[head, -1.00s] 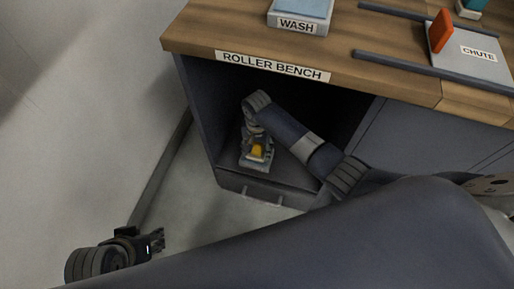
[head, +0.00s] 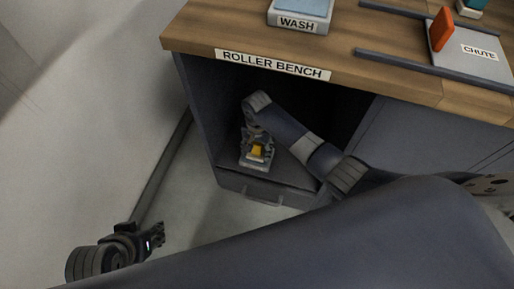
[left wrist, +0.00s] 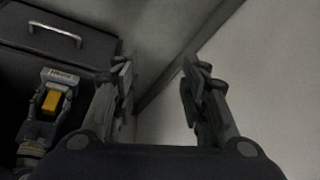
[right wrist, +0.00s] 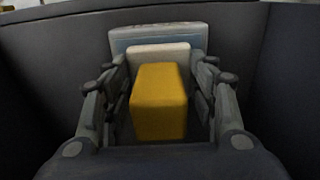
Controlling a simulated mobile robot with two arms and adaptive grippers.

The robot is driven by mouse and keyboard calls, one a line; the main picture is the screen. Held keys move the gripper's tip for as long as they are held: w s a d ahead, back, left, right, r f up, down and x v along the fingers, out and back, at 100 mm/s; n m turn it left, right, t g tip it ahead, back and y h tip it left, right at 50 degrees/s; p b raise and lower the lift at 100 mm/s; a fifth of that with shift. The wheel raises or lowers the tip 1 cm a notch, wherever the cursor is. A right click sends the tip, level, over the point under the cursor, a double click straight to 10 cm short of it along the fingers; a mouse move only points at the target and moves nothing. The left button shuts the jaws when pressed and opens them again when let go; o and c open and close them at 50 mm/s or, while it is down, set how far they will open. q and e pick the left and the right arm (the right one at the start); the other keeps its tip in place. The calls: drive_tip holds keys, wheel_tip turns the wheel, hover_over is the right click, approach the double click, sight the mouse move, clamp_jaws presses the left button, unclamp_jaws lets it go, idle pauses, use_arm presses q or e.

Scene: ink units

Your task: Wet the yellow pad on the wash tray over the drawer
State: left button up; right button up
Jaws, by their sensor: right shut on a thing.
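The yellow pad (head: 257,151) is between the fingers of my right gripper (head: 256,147), low inside the open bay of the bench. The right wrist view shows the yellow pad (right wrist: 158,103) up close, with the gripper shut on it. A pale block and a blue-grey tray (right wrist: 125,40) show behind the pad; I cannot tell whether the pad touches the tray. The wash tray (head: 299,27), labelled WASH, stands on the bench top. The drawer (head: 265,190) with a bar handle is below the right gripper. My left gripper (left wrist: 157,88) is open and empty, away from the bench.
The roller bench (head: 200,35) has a wooden top above the bay, and the bay walls surround my right arm closely. A plate labelled CHUTE (head: 470,55) with an orange piece (head: 441,30) lies between dark rails at the right. The floor at the left is clear.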

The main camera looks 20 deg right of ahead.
sight(257, 147)
use_arm(q)
drive_tip(key=shift+w+d+r+t, duration=0.2)
drive_tip(key=shift+w+t, duration=0.1)
drive_tip(key=shift+w, duration=0.3)
use_arm(e)
drive_tip(key=shift+f, duration=0.2)
use_arm(q)
drive_tip(key=shift+s+f, duration=0.1)
idle(0.4)
use_arm(e)
wheel_tip(257, 147, up, 3)
drive_tip(key=p, duration=0.3)
drive_tip(key=shift+f, duration=0.1)
drive_tip(key=shift+p, duration=0.35)
drive_tip(key=shift+r+p, duration=1.4)
drive_tip(key=shift+p, duration=0.1)
drive_tip(key=shift+r+p, duration=0.4)
drive_tip(key=shift+p, duration=0.1)
use_arm(q)
drive_tip(key=s+f+g, duration=0.1)
drive_tip(key=s+f, duration=0.1)
drive_tip(key=f, duration=0.7)
drive_tip(key=s+f+g, duration=0.2)
drive_tip(key=s+f, duration=0.1)
drive_tip(key=f, duration=0.7)
drive_tip(key=shift+a+p, duration=0.35)
drive_tip(key=shift+a, duration=0.1)
use_arm(e)
drive_tip(key=shift+r, duration=0.3)
